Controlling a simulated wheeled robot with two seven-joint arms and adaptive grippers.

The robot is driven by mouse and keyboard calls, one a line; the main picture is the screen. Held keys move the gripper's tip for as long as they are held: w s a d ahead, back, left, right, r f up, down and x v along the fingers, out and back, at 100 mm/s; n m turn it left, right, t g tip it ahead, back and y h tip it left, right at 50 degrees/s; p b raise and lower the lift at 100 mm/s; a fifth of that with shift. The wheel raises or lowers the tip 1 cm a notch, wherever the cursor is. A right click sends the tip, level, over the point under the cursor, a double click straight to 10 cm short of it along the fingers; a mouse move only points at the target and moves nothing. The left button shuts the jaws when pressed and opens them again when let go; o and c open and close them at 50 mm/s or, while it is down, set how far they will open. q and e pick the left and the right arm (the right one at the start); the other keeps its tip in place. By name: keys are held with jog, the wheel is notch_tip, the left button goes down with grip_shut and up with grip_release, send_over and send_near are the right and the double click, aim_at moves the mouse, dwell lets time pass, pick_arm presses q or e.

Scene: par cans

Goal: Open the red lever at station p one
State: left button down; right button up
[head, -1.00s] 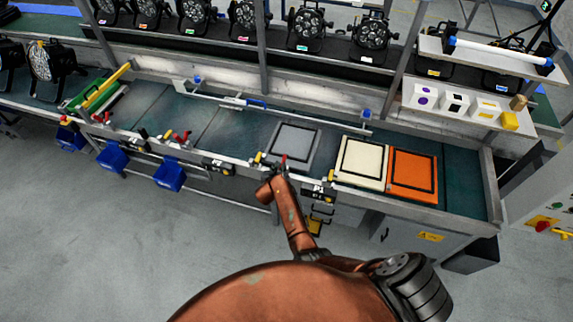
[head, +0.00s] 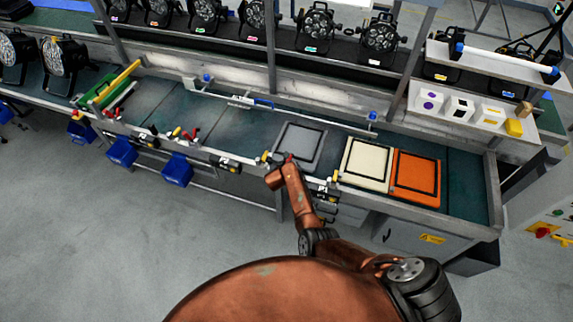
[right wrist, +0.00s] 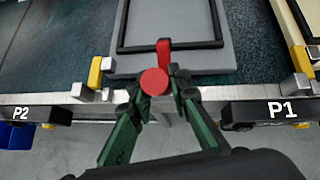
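In the right wrist view the red lever (right wrist: 155,80) shows its round red knob, with its red arm rising behind it at the front edge of a grey panel (right wrist: 185,68). My right gripper (right wrist: 157,88) is open, with one green finger on each side of the knob. I cannot tell whether the dark fingertips touch it. The P1 label (right wrist: 282,110) is right of the lever and the P2 label (right wrist: 20,112) is left. In the head view only a bit of the red lever (head: 289,157) shows past my right arm, which mostly hides the gripper. My left gripper is not in view.
A yellow block (right wrist: 95,72) stands left of the lever and another (right wrist: 301,58) at the right. Cream (head: 367,164) and orange (head: 415,176) panels lie right of the grey one. Blue bins (head: 177,169) hang at the left front edge. The floor in front is clear.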

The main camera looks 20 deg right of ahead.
jog(key=o, duration=0.5)
jog(key=shift+w, duration=0.1)
jog(key=shift+c, duration=0.2)
jog(key=shift+r, duration=0.1)
notch_tip(320, 180, up, 9)
jog(key=shift+r, duration=0.45)
